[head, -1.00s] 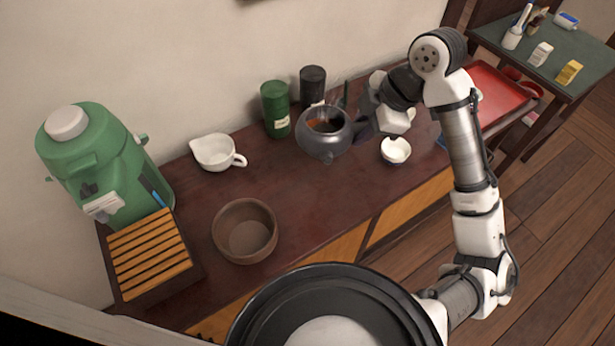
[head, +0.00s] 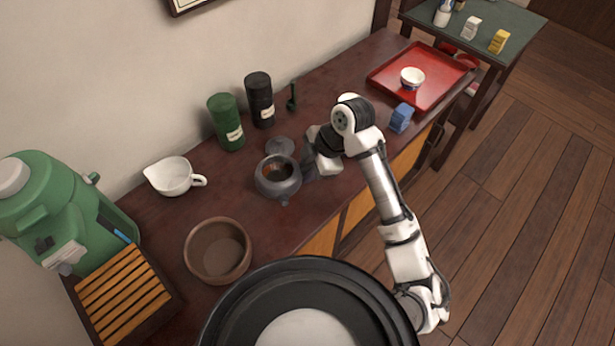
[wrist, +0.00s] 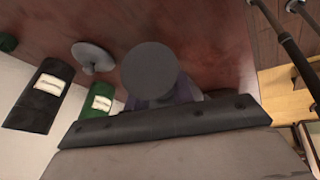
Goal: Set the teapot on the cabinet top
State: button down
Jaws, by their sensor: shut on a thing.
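The dark grey teapot (head: 278,180) is upright and open at the top, with brown inside. It is at the middle of the dark red-brown cabinet top (head: 330,108); I cannot tell whether its base touches the wood. My gripper (head: 311,166) is shut on its side handle, at the teapot's right. In the wrist view the round grey end of the handle (wrist: 160,70) shows close up and hides most of the pot. The grey lid (head: 281,147) lies on the cabinet just behind the teapot, and it also shows in the wrist view (wrist: 93,57).
Green (head: 226,122) and black (head: 259,100) canisters stand behind. A white pouring jug (head: 170,177) and brown bowl (head: 219,250) are left, near a slatted tray (head: 172,312) and green dispenser (head: 70,215). A blue box (head: 402,118) and red tray (head: 378,77) with a cup are right.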

jog(key=shift+f, duration=2.3)
jog(key=shift+f, duration=0.2)
jog(key=c, duration=1.2)
grip_release()
jog(key=shift+o, duration=0.2)
jog(key=shift+r, duration=0.1)
jog(key=shift+r+p, duration=0.2)
jog(key=shift+p, duration=0.15)
jog(key=shift+d+r+b, duration=0.25)
jog(key=shift+r+b, duration=0.05)
jog(key=shift+b, duration=0.05)
jog(key=b+v, duration=0.2)
jog(key=v, duration=0.9)
jog(key=shift+r, duration=0.1)
